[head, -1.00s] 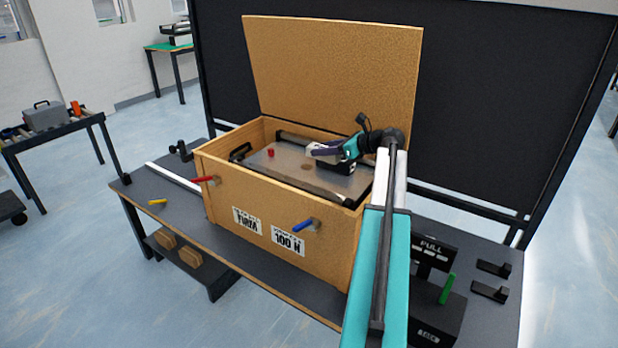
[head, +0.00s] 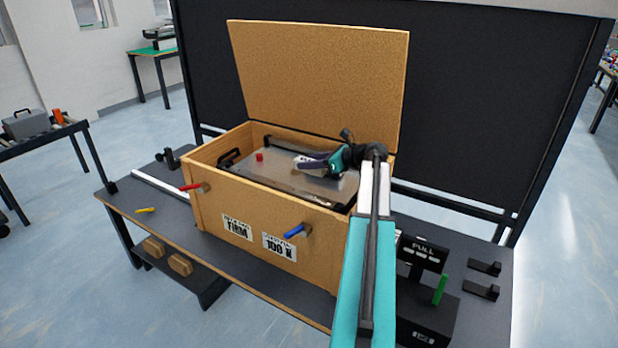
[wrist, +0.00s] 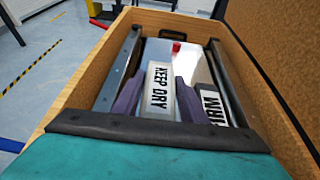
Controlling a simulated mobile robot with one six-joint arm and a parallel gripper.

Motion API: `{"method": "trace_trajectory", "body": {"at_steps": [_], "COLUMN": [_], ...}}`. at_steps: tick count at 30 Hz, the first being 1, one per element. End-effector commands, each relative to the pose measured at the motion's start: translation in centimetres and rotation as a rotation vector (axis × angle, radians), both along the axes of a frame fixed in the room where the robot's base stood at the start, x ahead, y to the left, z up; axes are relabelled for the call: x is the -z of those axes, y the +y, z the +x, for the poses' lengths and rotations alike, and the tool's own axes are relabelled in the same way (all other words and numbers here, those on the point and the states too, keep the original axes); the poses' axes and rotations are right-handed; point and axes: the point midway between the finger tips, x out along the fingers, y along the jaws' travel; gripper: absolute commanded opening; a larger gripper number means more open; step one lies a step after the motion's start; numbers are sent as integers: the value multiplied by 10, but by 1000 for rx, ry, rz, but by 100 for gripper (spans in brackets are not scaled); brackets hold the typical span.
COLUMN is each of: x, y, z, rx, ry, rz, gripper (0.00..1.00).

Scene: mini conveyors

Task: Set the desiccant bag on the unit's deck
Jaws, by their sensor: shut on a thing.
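A white desiccant bag marked KEEP DRY (wrist: 160,88) is held between the two purple fingers of my gripper (wrist: 157,98). In the head view my gripper (head: 308,162) is inside the open wooden crate, low over the grey deck of the unit (head: 282,172). The fingers hide most of the bag there. In the wrist view the deck (wrist: 190,60) shows beyond the bag. I cannot tell whether the bag touches the deck.
A small red knob (head: 259,156) stands on the deck, left of my gripper. The crate's walls (head: 262,213) surround the unit, and its lid (head: 318,80) stands open behind. A label reading FIRM (wrist: 212,106) lies right of the bag in the wrist view.

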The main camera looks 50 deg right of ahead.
Motion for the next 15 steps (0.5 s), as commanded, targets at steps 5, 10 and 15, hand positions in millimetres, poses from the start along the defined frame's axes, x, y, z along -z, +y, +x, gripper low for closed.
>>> {"method": "trace_trajectory", "body": {"at_steps": [5, 10, 15], "x": [18, 23, 23], "y": [0, 0, 1], "z": [0, 1, 1], "rx": [-1, 0, -1], "ry": [0, 0, 0], "rz": [1, -1, -1], "gripper": [15, 15, 15]}}
